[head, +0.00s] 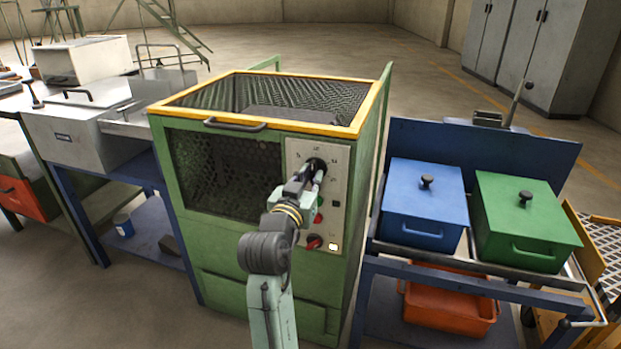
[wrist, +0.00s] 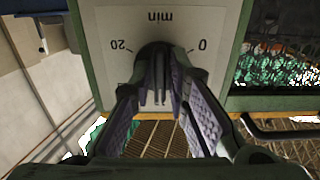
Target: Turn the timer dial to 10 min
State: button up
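The timer dial (wrist: 155,52) is a dark knob on the pale control panel (head: 302,158) of the green cabinet; it also shows in the head view (head: 316,164). In the wrist view the scale is upside down, with "min", "20" and "0" readable around it. My gripper (wrist: 160,84) reaches straight at the dial, one purple-padded finger on each side of its raised bar. It also shows in the head view (head: 312,176). Whether the pads press on the bar cannot be told. The fingers hide part of the dial and its scale, and the pointer's setting is unclear.
The cabinet's yellow-framed mesh top (head: 262,122) has a front handle. A blue box (head: 423,200) and a green box (head: 525,215) stand on the right bench.

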jog(key=shift+o, duration=1.3)
jog(key=v, duration=1.2)
